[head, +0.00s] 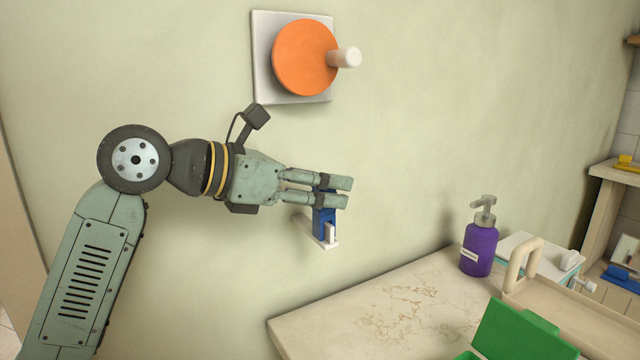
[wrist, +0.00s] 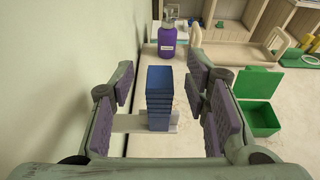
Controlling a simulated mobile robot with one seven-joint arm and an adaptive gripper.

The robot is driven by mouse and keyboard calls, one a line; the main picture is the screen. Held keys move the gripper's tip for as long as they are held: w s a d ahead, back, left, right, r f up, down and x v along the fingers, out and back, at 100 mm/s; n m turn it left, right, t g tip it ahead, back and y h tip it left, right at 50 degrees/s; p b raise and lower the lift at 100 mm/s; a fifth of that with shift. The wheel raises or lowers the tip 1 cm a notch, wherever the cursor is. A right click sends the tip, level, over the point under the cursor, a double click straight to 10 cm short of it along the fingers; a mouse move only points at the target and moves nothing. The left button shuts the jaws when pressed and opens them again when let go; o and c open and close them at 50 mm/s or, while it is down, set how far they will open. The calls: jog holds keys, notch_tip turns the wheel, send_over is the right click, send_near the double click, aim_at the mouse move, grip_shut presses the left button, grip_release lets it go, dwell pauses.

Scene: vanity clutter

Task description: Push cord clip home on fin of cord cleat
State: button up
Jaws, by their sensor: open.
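The blue cord clip (head: 323,221) stands upright at the white cord cleat (head: 329,240) on the wall. The cleat's fin shows as a pale upright piece at the clip's lower front. How far the clip sits on the fin, I cannot tell. My gripper (head: 342,192) is open, its fingers on either side of the clip's upper part. In the wrist view the ribbed clip (wrist: 159,100) stands between my pads, with a gap on both sides. The cleat's white base (wrist: 128,123) shows beside it. My fingers hide part of the clip in the head view.
An orange disc with a white peg (head: 305,57) is on the wall above my gripper. A counter (head: 380,315) lies below right, with a purple pump bottle (head: 479,250) and an open green box (head: 520,335).

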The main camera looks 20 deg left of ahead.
jog(key=v, duration=1.2)
dwell(0.3)
